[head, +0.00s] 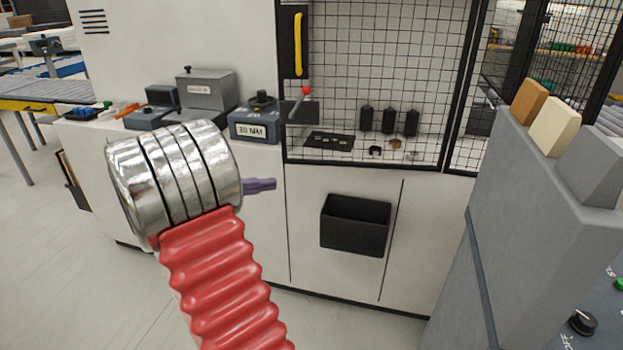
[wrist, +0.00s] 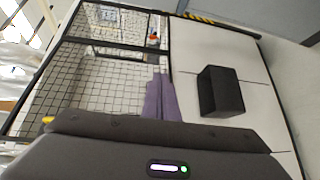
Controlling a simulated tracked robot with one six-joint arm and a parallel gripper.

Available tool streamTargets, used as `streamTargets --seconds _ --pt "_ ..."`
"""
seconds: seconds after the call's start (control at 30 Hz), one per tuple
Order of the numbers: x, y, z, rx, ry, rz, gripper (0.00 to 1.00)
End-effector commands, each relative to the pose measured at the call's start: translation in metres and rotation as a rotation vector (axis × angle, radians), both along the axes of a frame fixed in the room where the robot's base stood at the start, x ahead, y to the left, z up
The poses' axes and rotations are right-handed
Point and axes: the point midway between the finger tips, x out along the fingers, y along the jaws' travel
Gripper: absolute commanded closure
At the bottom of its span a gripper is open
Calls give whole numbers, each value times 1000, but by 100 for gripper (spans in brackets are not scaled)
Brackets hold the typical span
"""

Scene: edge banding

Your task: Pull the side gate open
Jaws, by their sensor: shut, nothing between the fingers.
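The mesh gate (head: 375,60) has a black frame and stands upright above the white cabinet front; it looks closed. A yellow bar handle (head: 298,42) sits on a black plate at its upper left. In the wrist view the mesh (wrist: 85,75) fills the left side, and a small yellow piece (wrist: 48,120), likely the handle, shows at lower left, mostly hidden. My gripper (head: 262,185) shows only its purple fingertips, below and left of the handle and apart from it. In the wrist view the purple fingers (wrist: 161,98) are together and empty.
A red-knobbed lever (head: 306,90) stands at the gate's lower left. A black bin (head: 355,225) juts from the cabinet below. A grey block labelled 20 MM (head: 255,128) sits on the left ledge. A grey housing (head: 540,200) stands close on the right. Floor at left is clear.

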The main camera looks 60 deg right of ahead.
Motion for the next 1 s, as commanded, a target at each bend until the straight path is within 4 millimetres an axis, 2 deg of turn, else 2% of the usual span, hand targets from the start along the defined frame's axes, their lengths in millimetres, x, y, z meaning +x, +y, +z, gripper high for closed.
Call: streamTargets --seconds 0.1,0.2,0.67,1.0 --pt "3 -16 -2 -67 40 -16 100" --pt "5 -23 -1 -100 56 -20 100" --pt "4 -26 0 -111 59 -22 100" --pt "-21 -51 0 -110 58 -23 100"
